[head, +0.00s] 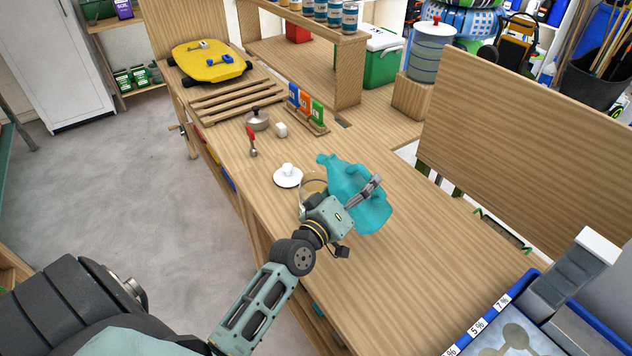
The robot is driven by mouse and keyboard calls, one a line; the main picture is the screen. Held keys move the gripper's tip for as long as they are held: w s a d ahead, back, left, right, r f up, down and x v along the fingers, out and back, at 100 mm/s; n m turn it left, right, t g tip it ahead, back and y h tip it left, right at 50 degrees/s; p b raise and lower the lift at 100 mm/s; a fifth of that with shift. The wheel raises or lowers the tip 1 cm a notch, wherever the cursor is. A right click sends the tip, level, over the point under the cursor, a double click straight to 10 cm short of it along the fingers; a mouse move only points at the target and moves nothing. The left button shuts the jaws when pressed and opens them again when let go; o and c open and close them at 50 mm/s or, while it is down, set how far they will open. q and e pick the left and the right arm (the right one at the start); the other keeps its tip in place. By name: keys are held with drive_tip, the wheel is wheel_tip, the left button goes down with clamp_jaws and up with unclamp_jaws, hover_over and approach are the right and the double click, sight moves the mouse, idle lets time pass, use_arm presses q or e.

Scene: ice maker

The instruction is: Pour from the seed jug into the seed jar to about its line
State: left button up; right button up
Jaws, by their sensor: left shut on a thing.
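The teal seed jug (343,178) is in the middle of the workbench area in the head view. My left gripper (366,191) is shut on it at its handle side. The jug leans to the left, with its spout at the upper left, near the seed jar. The seed jar (313,183) is a clear round vessel on the bench, partly hidden behind my left gripper and the jug. Its line and fill level cannot be made out, and no falling seed can be seen. A white knobbed lid (287,179) lies left of the jar. My right gripper is not in view.
A blue-edged tray (486,323) is at the lower right. The bench right of the jug is clear.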

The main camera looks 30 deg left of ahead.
use_arm(q)
drive_tip(key=shift+w+d+r, duration=0.1)
drive_tip(key=shift+w+r, duration=0.05)
drive_tip(key=shift+r, duration=0.1)
idle(0.5)
drive_tip(key=shift+s+n, duration=0.2)
drive_tip(key=shift+n, duration=0.1)
drive_tip(key=shift+w, duration=0.2)
drive_tip(key=shift+s+r, duration=0.1)
drive_tip(key=shift+s, duration=0.1)
drive_tip(key=shift+w, duration=0.15)
drive_tip(key=shift+d, duration=0.1)
drive_tip(key=shift+f+n, duration=0.2)
drive_tip(key=shift+n, duration=0.1)
